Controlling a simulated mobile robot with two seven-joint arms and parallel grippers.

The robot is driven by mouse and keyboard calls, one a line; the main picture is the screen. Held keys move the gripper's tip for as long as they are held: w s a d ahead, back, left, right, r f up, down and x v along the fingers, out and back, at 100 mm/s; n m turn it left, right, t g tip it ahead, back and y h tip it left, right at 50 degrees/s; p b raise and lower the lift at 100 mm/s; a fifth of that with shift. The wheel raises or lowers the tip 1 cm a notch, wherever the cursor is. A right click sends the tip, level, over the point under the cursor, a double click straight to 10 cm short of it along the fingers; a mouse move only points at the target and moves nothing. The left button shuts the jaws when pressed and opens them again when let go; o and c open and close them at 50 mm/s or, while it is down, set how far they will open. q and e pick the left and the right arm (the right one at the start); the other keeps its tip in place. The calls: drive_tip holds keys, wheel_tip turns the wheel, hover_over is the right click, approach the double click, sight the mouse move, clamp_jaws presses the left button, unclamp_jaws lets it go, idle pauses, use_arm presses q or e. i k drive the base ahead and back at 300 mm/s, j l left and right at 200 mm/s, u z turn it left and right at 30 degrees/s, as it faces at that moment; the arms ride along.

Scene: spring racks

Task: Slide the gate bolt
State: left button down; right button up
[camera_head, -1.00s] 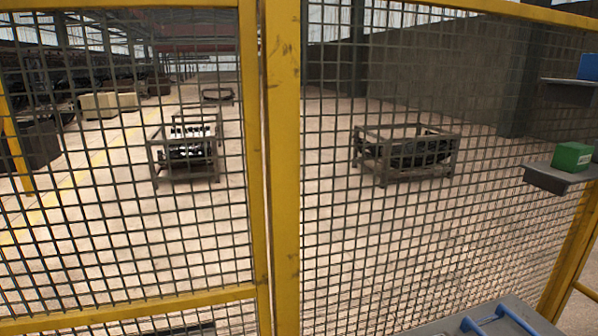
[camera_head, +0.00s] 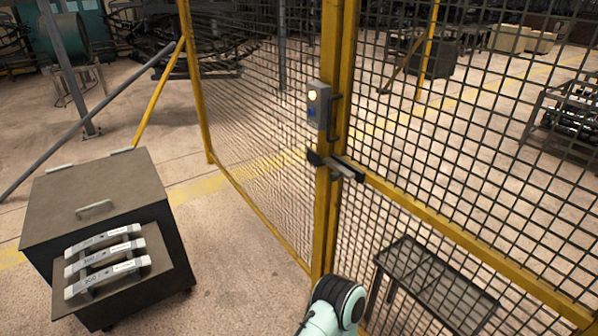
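The gate bolt (camera_head: 345,168) is a grey and black bar mounted across the yellow gate posts, near the middle of the head view. A dark knob or end piece (camera_head: 315,157) sticks out at its left. The yellow mesh gate (camera_head: 440,218) extends to the right of the bolt. A pale green and black arm part of mine shows at the bottom centre, below the bolt and apart from it. No gripper fingers are visible. I cannot tell how far the bolt is slid.
A grey box (camera_head: 318,105) with a lit round button is on the post above the bolt. A dark cabinet (camera_head: 100,190) with several labelled handles stands at left. A dark mesh-topped table (camera_head: 435,285) is at lower right. Floor between cabinet and fence is clear.

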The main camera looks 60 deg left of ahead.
sight(341, 171)
drive_tip(key=u, duration=1.8)
